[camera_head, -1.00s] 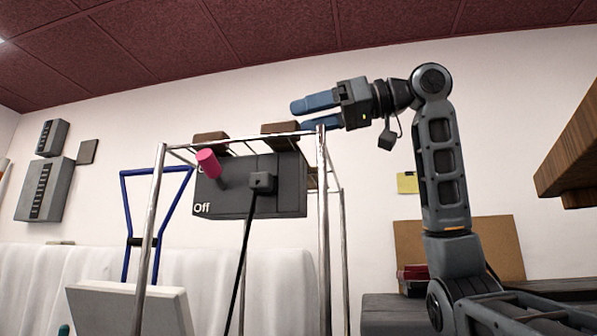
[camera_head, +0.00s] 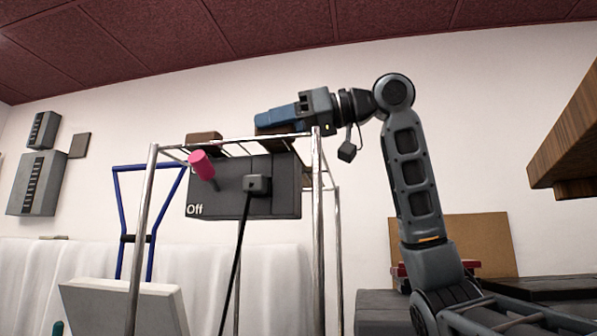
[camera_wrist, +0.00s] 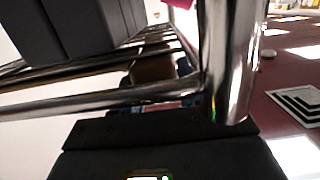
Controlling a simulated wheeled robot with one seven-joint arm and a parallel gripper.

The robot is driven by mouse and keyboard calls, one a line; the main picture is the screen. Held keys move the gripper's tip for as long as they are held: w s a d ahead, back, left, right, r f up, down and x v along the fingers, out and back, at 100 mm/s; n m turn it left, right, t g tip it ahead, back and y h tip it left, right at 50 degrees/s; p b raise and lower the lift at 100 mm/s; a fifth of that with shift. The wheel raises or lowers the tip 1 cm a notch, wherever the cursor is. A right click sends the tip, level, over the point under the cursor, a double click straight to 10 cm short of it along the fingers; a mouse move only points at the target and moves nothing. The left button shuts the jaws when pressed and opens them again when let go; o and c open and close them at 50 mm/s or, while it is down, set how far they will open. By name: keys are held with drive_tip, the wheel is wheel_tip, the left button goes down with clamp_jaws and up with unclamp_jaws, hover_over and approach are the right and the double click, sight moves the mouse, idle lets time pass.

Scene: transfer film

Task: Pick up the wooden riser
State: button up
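A dark brown wooden riser (camera_head: 268,130) lies on top of the wire rack, near its right front post. A similar brown block (camera_head: 204,136) lies farther left on the rack. My gripper (camera_head: 266,122) is at the near riser, with its blue fingers pointing left across the rack top. In the wrist view the brown riser (camera_wrist: 153,68) shows between the blue fingers, behind the metal bars. The fingers look apart, one on each side of it; contact is not clear. The bars and post hide much of the fingers.
The metal rack (camera_head: 318,220) stands close below my gripper, its post and rails crossing the wrist view. A dark box marked "Off" (camera_head: 228,190) with a pink knob (camera_head: 201,165) and a cable hangs on it. A wooden shelf edge (camera_head: 565,150) is at right.

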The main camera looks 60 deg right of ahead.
drive_tip(key=c, duration=0.6)
drive_tip(key=shift+r, duration=0.1)
drive_tip(key=shift+c, duration=0.2)
